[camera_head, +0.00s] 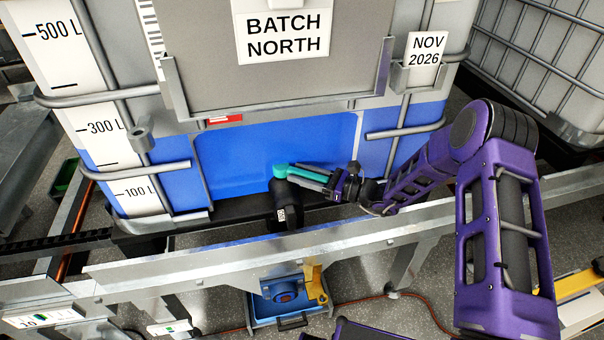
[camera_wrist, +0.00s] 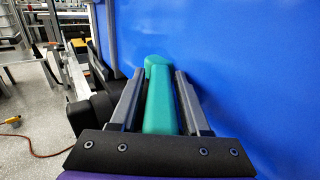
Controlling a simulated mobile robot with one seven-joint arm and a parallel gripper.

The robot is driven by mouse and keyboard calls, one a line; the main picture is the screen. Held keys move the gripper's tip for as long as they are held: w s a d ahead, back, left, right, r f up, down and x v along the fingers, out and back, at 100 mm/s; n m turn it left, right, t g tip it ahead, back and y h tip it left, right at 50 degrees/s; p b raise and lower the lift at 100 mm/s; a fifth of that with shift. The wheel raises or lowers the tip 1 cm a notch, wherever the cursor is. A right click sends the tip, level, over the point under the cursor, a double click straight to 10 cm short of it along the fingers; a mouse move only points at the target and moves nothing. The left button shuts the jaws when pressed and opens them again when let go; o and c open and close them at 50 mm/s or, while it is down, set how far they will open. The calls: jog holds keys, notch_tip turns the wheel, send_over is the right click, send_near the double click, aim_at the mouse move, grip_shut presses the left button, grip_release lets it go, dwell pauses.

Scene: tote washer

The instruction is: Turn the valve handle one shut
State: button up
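The valve handle is a teal lever; its pivot end (camera_head: 281,171) sits on top of a black valve body (camera_head: 288,203) at the lower front of the blue-filled tank. The lever points right, roughly along the tank face. My gripper (camera_head: 308,176) reaches in from the right. In the wrist view the teal lever (camera_wrist: 160,105) lies between the two grey fingers of my gripper (camera_wrist: 160,85), with a narrow gap showing on each side. The fingers are open around it. The far end of the lever, near my palm, is partly hidden in the head view.
The caged tank (camera_head: 265,150) with its "BATCH NORTH" sign stands right behind the handle. A grey metal rail (camera_head: 240,245) runs in front. Below it are a blue tray (camera_head: 290,311) and a yellow bracket (camera_head: 315,284). An orange cable (camera_head: 425,303) lies on the floor.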

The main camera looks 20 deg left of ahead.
grip_shut()
dwell(1.1)
